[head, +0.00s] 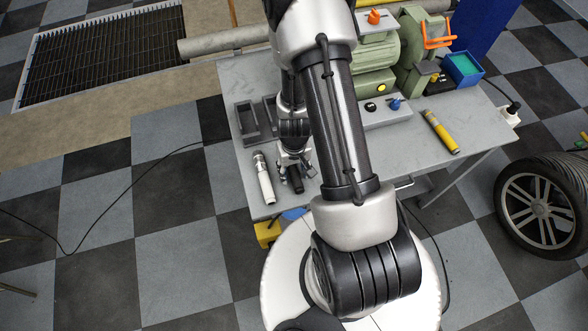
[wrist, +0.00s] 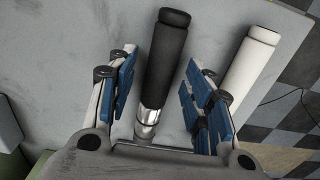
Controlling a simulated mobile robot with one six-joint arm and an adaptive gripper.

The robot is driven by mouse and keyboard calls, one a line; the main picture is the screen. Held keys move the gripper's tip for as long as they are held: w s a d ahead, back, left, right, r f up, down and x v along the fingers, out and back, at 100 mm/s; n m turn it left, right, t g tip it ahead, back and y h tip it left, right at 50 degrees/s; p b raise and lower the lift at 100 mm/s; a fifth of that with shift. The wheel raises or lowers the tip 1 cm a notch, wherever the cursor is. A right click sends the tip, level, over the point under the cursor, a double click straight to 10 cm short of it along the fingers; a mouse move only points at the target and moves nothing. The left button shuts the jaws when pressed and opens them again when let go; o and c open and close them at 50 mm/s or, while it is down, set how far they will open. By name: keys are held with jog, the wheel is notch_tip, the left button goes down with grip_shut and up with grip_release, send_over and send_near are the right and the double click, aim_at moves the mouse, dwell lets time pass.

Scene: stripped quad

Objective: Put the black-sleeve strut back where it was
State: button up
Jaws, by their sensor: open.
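The black-sleeve strut (wrist: 166,62) lies on the grey table (wrist: 60,50), with its bright metal end toward my gripper's palm. My gripper (wrist: 160,78) is open, with its blue-padded fingers on either side of the strut and gaps showing to both. In the head view the strut (head: 296,183) shows partly below my gripper (head: 293,162), near the table's front left edge. Its far metal end is hidden by my gripper.
A white-sleeve strut (wrist: 248,65) lies close to the right finger; in the head view it (head: 265,182) is left of the black one. Dark trays (head: 248,122) stand behind. A yellow strut (head: 440,132) lies at the right, near a green machine (head: 378,75) and a blue bin (head: 463,70).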

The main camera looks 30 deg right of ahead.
notch_tip(320, 180, up, 12)
jog(key=p, duration=1.1)
notch_tip(320, 180, up, 12)
jog(key=t, duration=0.1)
send_over(294, 172)
jog(key=w+a, duration=0.2)
jog(key=w, duration=0.1)
jog(key=s+a+r+n+t, duration=0.1)
jog(key=s+a+r+n, duration=0.15)
jog(key=r, duration=1.05)
jog(key=s+a+r+t, duration=0.2)
jog(key=s+a+r, duration=0.3)
jog(key=s+r, duration=0.6)
notch_tip(294, 172, up, 2)
jog(key=shift+s+a+r+n+t, duration=0.1)
jog(key=shift+s+a+n+t, duration=0.1)
jog(key=shift+s+n+t, duration=0.15)
jog(key=shift+w+b, duration=0.1)
jog(key=shift+b, duration=0.2)
